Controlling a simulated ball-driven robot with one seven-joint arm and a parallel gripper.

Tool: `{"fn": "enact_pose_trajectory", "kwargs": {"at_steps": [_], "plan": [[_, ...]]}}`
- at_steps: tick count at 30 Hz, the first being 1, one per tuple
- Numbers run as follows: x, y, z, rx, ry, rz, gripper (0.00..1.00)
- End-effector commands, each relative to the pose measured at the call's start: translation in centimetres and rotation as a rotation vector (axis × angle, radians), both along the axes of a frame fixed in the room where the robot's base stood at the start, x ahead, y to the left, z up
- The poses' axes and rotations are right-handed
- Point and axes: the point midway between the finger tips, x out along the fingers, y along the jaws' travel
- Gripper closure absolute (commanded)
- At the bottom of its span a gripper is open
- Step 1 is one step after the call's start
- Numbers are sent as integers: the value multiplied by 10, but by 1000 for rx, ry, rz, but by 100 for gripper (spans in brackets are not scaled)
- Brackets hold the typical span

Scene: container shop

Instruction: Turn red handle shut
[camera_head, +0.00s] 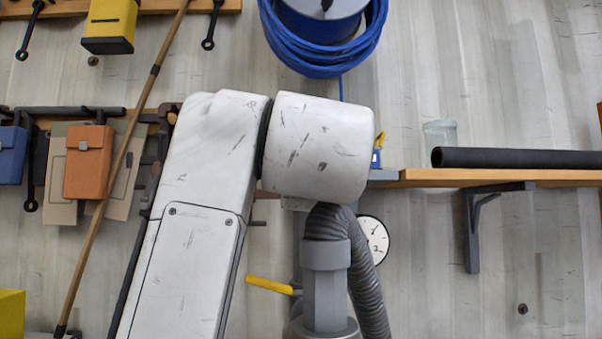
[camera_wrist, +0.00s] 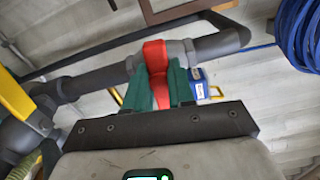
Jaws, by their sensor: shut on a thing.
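The red handle (camera_wrist: 156,52) is in the upper middle of the wrist view, in front of a grey pipe (camera_wrist: 216,44) that runs across the picture. My gripper (camera_wrist: 156,72) has green fingers, one on each side of the handle, and is shut on it. The handle's lower part runs down between the fingers, and its far side is hidden. In the head view my white arm covers the middle, and neither the red handle nor my gripper shows.
In the head view, a grey pipe with a ribbed hose (camera_head: 371,290), a yellow lever (camera_head: 268,286) and a round gauge (camera_head: 375,238) are close to my arm. A shelf (camera_head: 425,176) with a black tube (camera_head: 515,158) is at right. A blue hose coil (camera_head: 378,30) hangs above.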

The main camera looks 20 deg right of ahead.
Motion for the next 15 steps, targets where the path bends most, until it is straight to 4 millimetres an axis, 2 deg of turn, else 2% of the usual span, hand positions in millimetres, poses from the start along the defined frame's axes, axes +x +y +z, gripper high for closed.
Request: {"fn": "enact_pose_trajectory", "kwargs": {"at_steps": [6, 15], "plan": [[0, 1, -3, -89, 34, 1, 100], [0, 1, -4, -134, 50, 1, 100]]}}
